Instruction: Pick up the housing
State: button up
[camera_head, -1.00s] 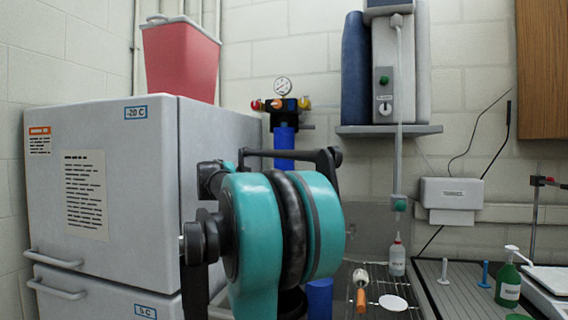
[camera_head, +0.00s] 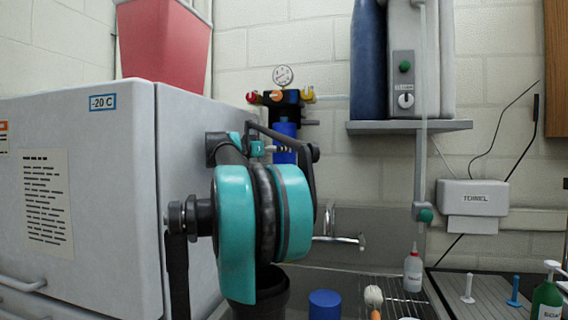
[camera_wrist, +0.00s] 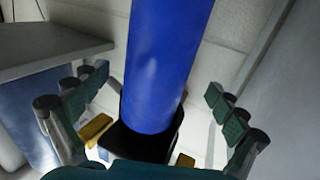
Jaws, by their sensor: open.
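The housing (camera_wrist: 165,60) is a smooth blue cylinder that fills the middle of the wrist view, joined to a black head (camera_wrist: 140,143) at the lower edge. In the head view, part of the blue housing (camera_head: 285,156) hangs below the wall-mounted black head with a gauge; my arm hides its lower part. My gripper (camera_wrist: 158,85) is open, with dark green pads on both sides of the housing and visible gaps to each. In the head view, my arm mostly hides the gripper. I cannot tell its exact depth along the housing.
A pressure gauge (camera_head: 283,75) and coloured knobs sit at the head. A grey shelf (camera_head: 410,127) is to the right, a white freezer (camera_head: 80,190) to the left. Below are a sink tap (camera_head: 340,240), a blue cylinder (camera_head: 324,305) and a white bottle (camera_head: 413,272).

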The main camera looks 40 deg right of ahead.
jog(key=x, duration=0.6)
jog(key=f+x, duration=0.1)
jog(key=x, duration=0.2)
jog(key=shift+d, duration=0.25)
jog(key=shift+c, duration=0.2)
jog(key=c, duration=1.7)
